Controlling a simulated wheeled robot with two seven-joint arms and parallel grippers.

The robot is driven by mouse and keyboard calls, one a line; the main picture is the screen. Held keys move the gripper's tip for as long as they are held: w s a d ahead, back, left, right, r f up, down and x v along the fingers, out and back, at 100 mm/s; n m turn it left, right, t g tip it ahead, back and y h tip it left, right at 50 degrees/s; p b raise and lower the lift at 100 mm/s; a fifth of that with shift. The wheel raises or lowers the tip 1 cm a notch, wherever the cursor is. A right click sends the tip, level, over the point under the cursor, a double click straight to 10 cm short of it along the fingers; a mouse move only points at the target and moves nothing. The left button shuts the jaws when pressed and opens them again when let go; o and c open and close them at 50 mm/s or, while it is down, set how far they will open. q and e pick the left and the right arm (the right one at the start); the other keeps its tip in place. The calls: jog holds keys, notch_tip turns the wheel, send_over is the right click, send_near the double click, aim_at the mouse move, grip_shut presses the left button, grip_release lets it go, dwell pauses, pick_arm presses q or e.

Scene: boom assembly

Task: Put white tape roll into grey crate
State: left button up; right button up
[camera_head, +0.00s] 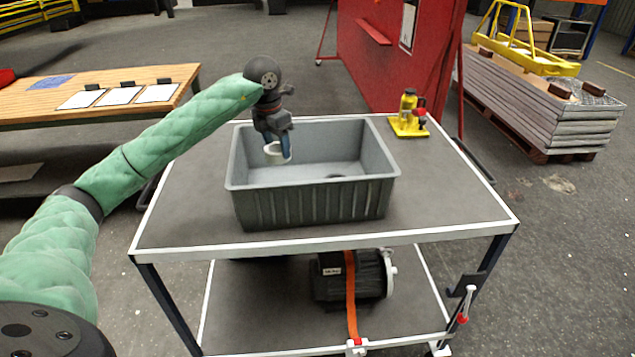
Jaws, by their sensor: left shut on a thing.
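The grey crate (312,205) stands on the top of the cart, open side up. My left gripper (279,151) points down over the left part of the crate's opening. It is shut on the white tape roll (272,148), which shows as a small white ring beside the blue fingertip. The roll appears within the crate's outline; I cannot tell how far it is above the floor. A small dark thing lies inside the crate near its front wall, mostly hidden. My right gripper is not in view.
The cart top (450,190) is clear around the crate, except for a yellow tray (408,127) with small bottles at the back right. A motor (350,277) sits on the lower shelf. A wooden table (90,95) stands at the left and a red panel (400,60) behind.

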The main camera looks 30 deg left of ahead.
aim_at(281, 181)
pick_arm(q)
jog(key=shift+w+f, duration=0.2)
jog(key=shift+f, duration=1.35)
notch_tip(281, 181, down, 6)
jog(key=p, duration=0.2)
jog(key=shift+w+p, duration=0.1)
jog(key=shift+p, duration=0.3)
jog(key=shift+f+p, duration=0.8)
jog(key=shift+f, duration=1.1)
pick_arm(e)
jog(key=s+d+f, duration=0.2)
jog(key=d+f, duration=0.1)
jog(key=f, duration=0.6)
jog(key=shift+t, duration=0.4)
pick_arm(q)
jog(key=shift+f, duration=0.1)
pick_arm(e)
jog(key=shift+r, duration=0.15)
